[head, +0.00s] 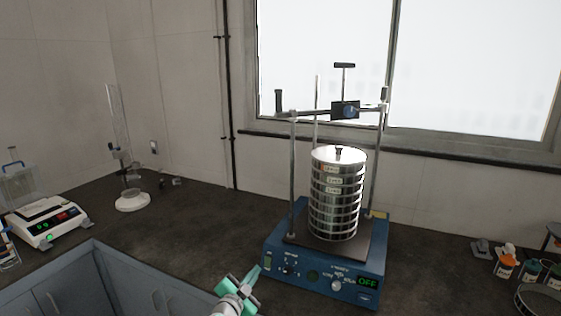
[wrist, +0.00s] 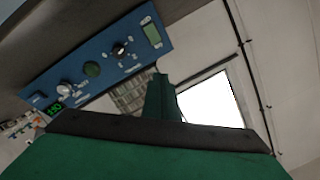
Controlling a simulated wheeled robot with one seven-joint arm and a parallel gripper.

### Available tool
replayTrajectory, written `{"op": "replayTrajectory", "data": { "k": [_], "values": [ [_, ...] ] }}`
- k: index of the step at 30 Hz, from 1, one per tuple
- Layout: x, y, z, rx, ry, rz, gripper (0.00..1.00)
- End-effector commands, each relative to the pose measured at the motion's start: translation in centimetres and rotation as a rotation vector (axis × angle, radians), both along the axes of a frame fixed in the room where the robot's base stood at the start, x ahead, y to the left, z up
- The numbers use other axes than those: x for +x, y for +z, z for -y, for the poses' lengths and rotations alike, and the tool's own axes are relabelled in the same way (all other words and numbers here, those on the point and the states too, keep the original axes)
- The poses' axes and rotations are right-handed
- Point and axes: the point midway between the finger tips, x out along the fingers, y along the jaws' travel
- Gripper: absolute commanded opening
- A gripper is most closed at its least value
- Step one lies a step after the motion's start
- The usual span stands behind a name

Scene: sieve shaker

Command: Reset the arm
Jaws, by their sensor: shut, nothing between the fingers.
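My gripper (head: 246,286) is at the bottom middle of the head view, with green fingers. It is shut and empty, in front of and a little left of the sieve shaker's blue base (head: 312,271). The shaker's display reads OFF. A stack of metal sieves (head: 336,200) with a lid stands upright on the shaker, between its rods and under a crossbar clamp (head: 345,110). In the wrist view my green gripper (wrist: 162,98) fills the lower part, and the blue control panel (wrist: 105,58) shows tilted beyond it.
A balance (head: 46,220) and a glass cylinder on a white base (head: 132,201) stand at the left. Small bottles (head: 506,265) are at the right. A window is behind.

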Motion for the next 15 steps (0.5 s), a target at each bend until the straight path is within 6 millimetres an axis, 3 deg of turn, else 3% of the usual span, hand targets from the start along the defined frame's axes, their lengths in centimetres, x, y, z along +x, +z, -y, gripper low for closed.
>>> {"op": "replayTrajectory", "data": {
  "k": [1,6,15],
  "values": [
    [-1.4,-2.4,0.6,-0.024,0.022,-0.023,0.00],
    [-5.9,-8.4,1.6,-0.103,0.106,-0.079,0.00],
    [-15.5,-16.5,3.4,-0.223,0.240,-0.148,0.00]
  ]
}}
